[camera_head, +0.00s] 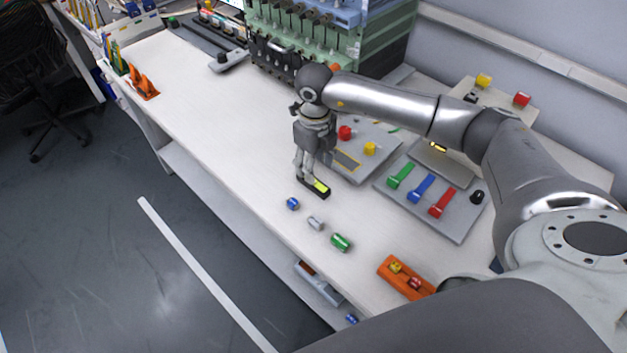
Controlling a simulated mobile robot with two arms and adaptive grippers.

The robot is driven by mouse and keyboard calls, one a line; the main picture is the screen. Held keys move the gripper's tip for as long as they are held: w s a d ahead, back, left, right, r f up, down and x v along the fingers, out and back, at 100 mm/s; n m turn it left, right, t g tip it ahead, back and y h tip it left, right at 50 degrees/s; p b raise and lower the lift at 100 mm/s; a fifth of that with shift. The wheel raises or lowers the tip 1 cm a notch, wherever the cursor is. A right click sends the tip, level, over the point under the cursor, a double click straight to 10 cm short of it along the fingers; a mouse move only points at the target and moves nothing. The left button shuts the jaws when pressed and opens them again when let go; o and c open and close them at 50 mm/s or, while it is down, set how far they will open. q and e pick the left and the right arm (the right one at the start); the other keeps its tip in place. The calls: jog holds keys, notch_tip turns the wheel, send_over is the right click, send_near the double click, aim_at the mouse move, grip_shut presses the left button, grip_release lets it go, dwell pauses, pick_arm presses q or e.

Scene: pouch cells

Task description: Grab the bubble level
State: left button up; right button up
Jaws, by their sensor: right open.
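The bubble level (321,187) appears to be the small dark bar with a bright yellow-green part, lying on the white table near its front edge. My right gripper (309,172) points down over it, with its fingertips at or just above the bar's left end. The gripper is open. The fingers hide part of the bar, and I cannot tell whether they touch it. My left gripper is not in the head view.
Blue (292,203), grey (315,223) and green (340,242) small cylinders lie near the front edge. An orange block (405,278) lies closer. A grey panel (432,205) with coloured levers stands right.

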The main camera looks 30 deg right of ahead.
aim_at(314, 184)
jog(key=shift+f, duration=0.35)
jog(key=f, duration=0.2)
jog(key=f+p, duration=0.1)
jog(key=f, duration=0.1)
jog(key=shift+s+a+f, duration=0.1)
jog(key=shift+a+f, duration=0.1)
jog(key=shift+f, duration=0.45)
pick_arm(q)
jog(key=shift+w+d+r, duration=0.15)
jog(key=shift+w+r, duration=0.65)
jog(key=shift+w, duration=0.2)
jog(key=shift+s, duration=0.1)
pick_arm(e)
jog(key=shift+c, duration=1.3)
jog(key=c, duration=0.5)
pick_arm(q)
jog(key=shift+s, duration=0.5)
pick_arm(e)
grip_shut()
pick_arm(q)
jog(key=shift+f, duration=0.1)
